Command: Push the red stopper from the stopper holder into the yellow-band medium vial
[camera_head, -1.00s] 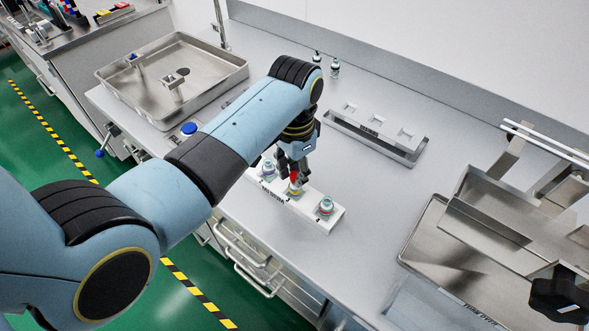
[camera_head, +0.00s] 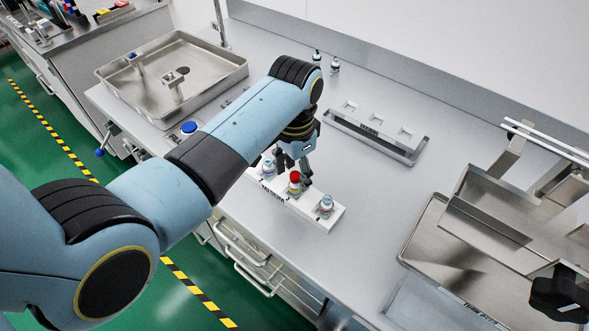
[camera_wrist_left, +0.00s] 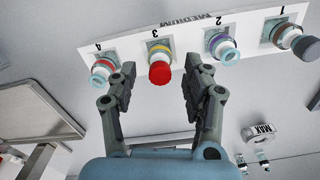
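The red stopper (camera_head: 295,176) sits in the mouth of the yellow-band medium vial (camera_head: 295,189), in position 3 of the white rack (camera_head: 325,223). In the left wrist view the red stopper (camera_wrist_left: 159,73) covers most of the vial top, with the yellow band (camera_wrist_left: 160,48) behind it. How deep it is seated I cannot tell. My left gripper (camera_head: 295,164) is open and empty just behind and above it; in the wrist view its fingers (camera_wrist_left: 158,84) stand apart on both sides of the stopper, not touching it. My right gripper is out of view.
Neighbouring vials stand in position 4 (camera_wrist_left: 103,70) and position 2 (camera_wrist_left: 222,47); a dark-capped one is in position 1 (camera_wrist_left: 289,38). Metal trays (camera_head: 200,75) stand left and right. The bench front is clear.

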